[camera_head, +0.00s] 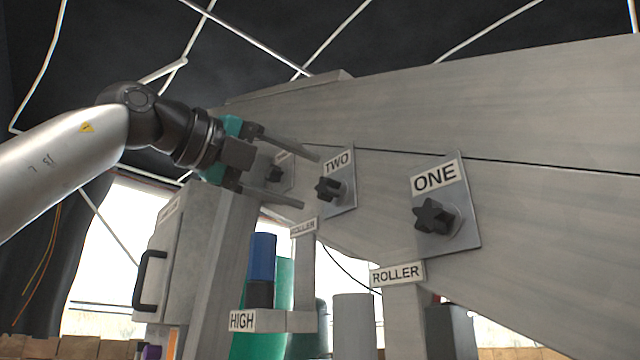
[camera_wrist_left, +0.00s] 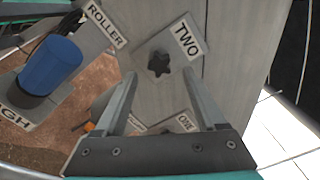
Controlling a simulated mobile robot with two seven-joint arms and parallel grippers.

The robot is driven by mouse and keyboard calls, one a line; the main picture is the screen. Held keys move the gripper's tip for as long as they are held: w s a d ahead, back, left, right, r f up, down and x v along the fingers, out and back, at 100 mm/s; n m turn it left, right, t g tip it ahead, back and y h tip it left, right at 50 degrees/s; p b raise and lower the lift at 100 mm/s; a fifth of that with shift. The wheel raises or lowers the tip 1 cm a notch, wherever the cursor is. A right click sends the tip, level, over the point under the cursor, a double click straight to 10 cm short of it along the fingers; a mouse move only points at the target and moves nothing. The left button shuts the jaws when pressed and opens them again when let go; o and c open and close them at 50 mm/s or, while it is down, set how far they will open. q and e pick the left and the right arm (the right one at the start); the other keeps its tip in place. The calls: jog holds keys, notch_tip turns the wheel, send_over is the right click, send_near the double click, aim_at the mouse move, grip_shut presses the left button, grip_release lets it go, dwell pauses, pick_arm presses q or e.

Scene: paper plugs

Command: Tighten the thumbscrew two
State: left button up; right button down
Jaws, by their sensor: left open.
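Thumbscrew two is a dark star-shaped knob (camera_head: 328,189) on a grey plate under the label TWO (camera_head: 338,161), in the middle of the head view. In the left wrist view the same knob (camera_wrist_left: 159,63) lies just beyond the fingertips, roughly between them. My left gripper (camera_head: 304,181) comes in from the left, its two fingers spread above and below the line to the knob. It is open and empty, apart from the knob. In the wrist view the open fingers (camera_wrist_left: 169,88) point at the plate. My right gripper is not in view.
A similar knob (camera_head: 436,216) sits under the label ONE at the right, and another (camera_head: 275,173) is partly hidden behind my left gripper. A ROLLER label (camera_head: 397,273), a HIGH label (camera_head: 242,320) and a blue cylinder (camera_head: 262,257) are below. A cabinet with a black handle (camera_head: 150,281) stands at left.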

aim_at(321, 187)
pick_arm(q)
jog(key=shift+w+d, duration=0.1)
jog(key=shift+p+x, duration=0.9)
jog(key=shift+x, duration=1)
grip_shut()
